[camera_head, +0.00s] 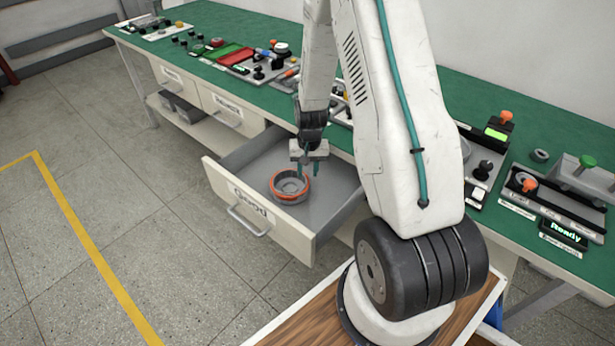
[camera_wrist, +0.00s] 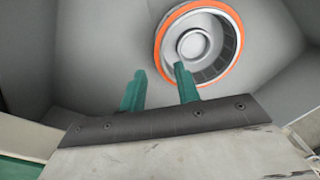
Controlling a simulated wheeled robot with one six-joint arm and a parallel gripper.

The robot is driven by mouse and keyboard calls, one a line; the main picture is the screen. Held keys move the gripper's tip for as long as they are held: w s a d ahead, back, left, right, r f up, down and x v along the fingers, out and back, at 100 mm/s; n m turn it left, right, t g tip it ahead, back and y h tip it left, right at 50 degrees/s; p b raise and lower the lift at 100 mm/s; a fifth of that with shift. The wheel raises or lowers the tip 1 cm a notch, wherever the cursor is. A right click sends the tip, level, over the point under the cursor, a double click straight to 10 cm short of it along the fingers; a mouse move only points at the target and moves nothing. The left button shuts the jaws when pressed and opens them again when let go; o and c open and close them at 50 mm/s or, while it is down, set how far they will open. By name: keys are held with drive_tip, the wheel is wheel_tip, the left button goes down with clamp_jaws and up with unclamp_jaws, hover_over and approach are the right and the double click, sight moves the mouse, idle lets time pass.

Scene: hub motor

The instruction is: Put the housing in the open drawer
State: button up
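The housing (camera_head: 290,186) is a round grey metal ring with an orange rim. It lies inside the open drawer (camera_head: 262,209), which is labelled "Good", near its front part. It also shows in the wrist view, where the housing (camera_wrist: 200,45) sits on the grey drawer floor (camera_wrist: 100,50). My gripper (camera_head: 311,172) is over the drawer, beside the housing. In the wrist view the two green fingers of my gripper (camera_wrist: 160,88) stand apart with nothing between them. One fingertip overlaps the housing's near rim in that view; I cannot tell whether it touches.
Two closed drawers (camera_head: 230,112) are to the left under the green bench (camera_head: 225,25). Several parts and fixtures stand on the bench, including a "Ready" display (camera_head: 566,231) at right. The drawer floor around the housing is clear. The tiled floor (camera_head: 130,215) in front is open.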

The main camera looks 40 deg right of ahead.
drive_tip(key=s+a+r+n, duration=0.1)
drive_tip(key=s+a+r, duration=0.15)
drive_tip(key=r, duration=0.65)
drive_tip(key=s+a+r+n, duration=0.15)
drive_tip(key=a+r, duration=0.25)
drive_tip(key=r, duration=0.5)
drive_tip(key=s+a+r+n, duration=0.1)
drive_tip(key=s+a+r, duration=0.2)
drive_tip(key=r, duration=0.6)
drive_tip(key=s+a+r+n, duration=0.1)
drive_tip(key=s+a+r, duration=0.1)
drive_tip(key=s, duration=0.4)
drive_tip(key=s+a+r+n, duration=0.1)
drive_tip(key=s+a+r, duration=0.2)
drive_tip(key=s, duration=0.3)
drive_tip(key=s+a+r+n+t, duration=0.1)
drive_tip(key=s+a+r, duration=0.2)
drive_tip(key=s+r, duration=0.2)
drive_tip(key=shift+s, duration=0.65)
